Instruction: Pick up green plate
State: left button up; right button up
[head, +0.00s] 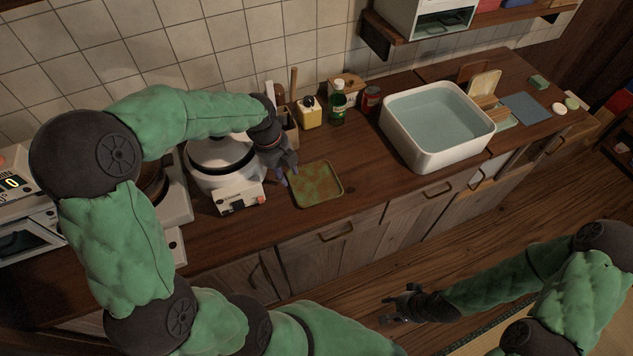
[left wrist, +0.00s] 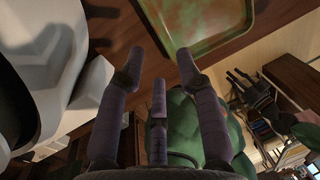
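The green plate (head: 315,184) is a square, rounded dish with a mottled green and brown surface. It lies flat near the front of the wooden counter, right of the rice cooker. My left gripper (head: 288,181) is at its left edge, fingers pointing down. In the left wrist view the plate (left wrist: 205,22) is at the top, beyond the spread fingers of my left gripper (left wrist: 160,62), with nothing between them. Whether a finger touches the plate I cannot tell. My right gripper (head: 387,311) is low over the floor in front of the cabinets, far from the plate, its fingers apart and empty.
The white rice cooker (head: 226,175) stands close on the left of my left gripper. Behind the plate are a yellow bottle (head: 310,114), a green bottle (head: 338,104) and a red can (head: 371,99). A white water basin (head: 425,153) is to the right. Counter between plate and basin is clear.

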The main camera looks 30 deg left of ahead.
aim_at(293, 189)
pick_arm(q)
jog(key=f, duration=0.2)
jog(key=f+b, duration=0.1)
jog(key=shift+w+d+f, duration=0.2)
jog(key=shift+w, duration=0.1)
jog(key=f, duration=0.1)
jog(key=f+b, duration=0.1)
jog(key=f, duration=0.1)
jog(key=f+b, duration=0.1)
jog(key=f, duration=0.1)
jog(key=shift+w+d, duration=0.25)
jog(key=shift+d, duration=0.05)
jog(key=shift+r, duration=0.1)
grip_shut()
